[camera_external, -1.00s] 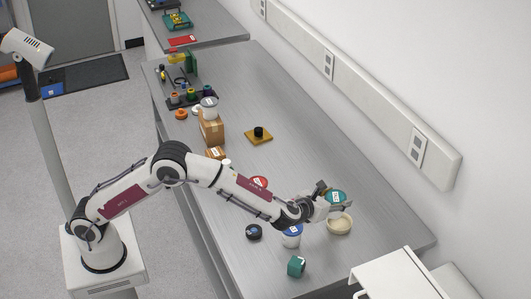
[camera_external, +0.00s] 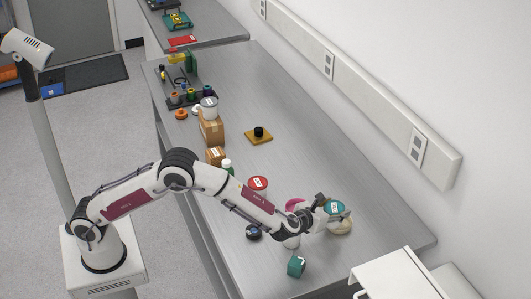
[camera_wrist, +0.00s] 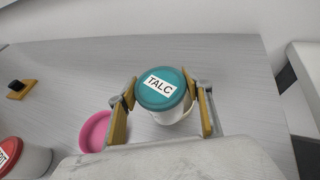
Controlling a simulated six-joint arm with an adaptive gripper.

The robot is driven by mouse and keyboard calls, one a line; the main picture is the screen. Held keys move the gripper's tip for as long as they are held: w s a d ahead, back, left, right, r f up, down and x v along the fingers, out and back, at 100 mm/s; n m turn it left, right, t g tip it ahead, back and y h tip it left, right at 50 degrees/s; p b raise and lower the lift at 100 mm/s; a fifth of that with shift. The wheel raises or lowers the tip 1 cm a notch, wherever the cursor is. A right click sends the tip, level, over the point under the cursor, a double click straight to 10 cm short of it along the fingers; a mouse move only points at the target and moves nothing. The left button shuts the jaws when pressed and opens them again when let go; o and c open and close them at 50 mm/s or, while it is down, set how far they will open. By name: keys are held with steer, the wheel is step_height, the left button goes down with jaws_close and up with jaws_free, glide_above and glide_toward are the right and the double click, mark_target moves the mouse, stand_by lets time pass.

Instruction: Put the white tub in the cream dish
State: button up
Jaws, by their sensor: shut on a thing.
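The white tub has a teal lid labelled TALC (camera_wrist: 160,88). My gripper (camera_wrist: 162,106) is shut on it, with yellow finger pads on either side. In the external view the tub's teal lid (camera_external: 334,207) shows at my gripper (camera_external: 327,207). The cream dish (camera_external: 344,228) is directly below, partly hidden by the tub and gripper. I cannot tell whether the tub's base touches the dish.
A pink dish (camera_wrist: 94,131) lies just left of my gripper. A red-lidded tub (camera_external: 258,183) stands farther left. A teal block (camera_external: 296,266) and a dark round item (camera_external: 253,232) are near the front. The bench's middle is mostly clear.

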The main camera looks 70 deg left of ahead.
steer(key=shift+f, duration=0.2)
stand_by(0.3)
steer(key=o, duration=1.2)
steer(key=shift+r, duration=0.15)
steer(key=shift+r, duration=0.15)
steer(key=v, duration=1.2)
